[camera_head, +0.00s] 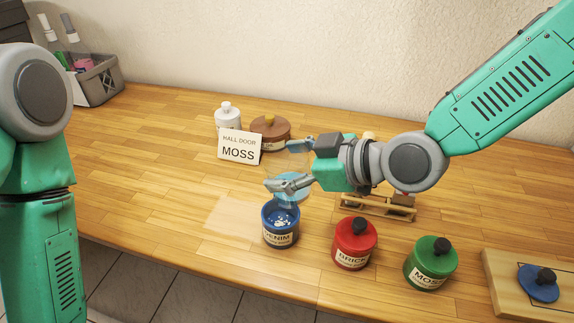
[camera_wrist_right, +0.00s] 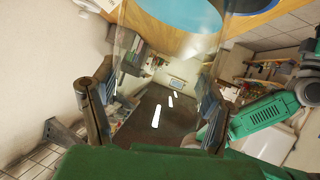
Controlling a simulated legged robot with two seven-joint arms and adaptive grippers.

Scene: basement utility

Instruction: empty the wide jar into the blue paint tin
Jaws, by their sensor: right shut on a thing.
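My right gripper (camera_head: 287,164) is shut on the wide jar (camera_head: 291,160), a clear vessel with light blue liquid showing low in it. The jar is held just above the blue paint tin (camera_head: 281,236) and looks tilted. The tin is labelled DENIM, stands upright and open on the worktop, and shows blue with pale spots inside. Whether liquid is running between them is unclear. In the right wrist view, the clear jar wall (camera_wrist_right: 165,62) spans between my fingers (camera_wrist_right: 155,112), with blue beyond it. My left arm shows at the left, but its gripper is outside the view.
A red BRICK tin (camera_head: 353,248) and a green MOSS tin (camera_head: 428,268) stand lidded to the right. A blue lid (camera_head: 541,284) lies on a board (camera_head: 502,292). A MOSS card (camera_head: 239,147), white bottle (camera_head: 227,113) and brown pot (camera_head: 271,128) are behind. A wooden rack (camera_head: 370,208) stands under my right arm.

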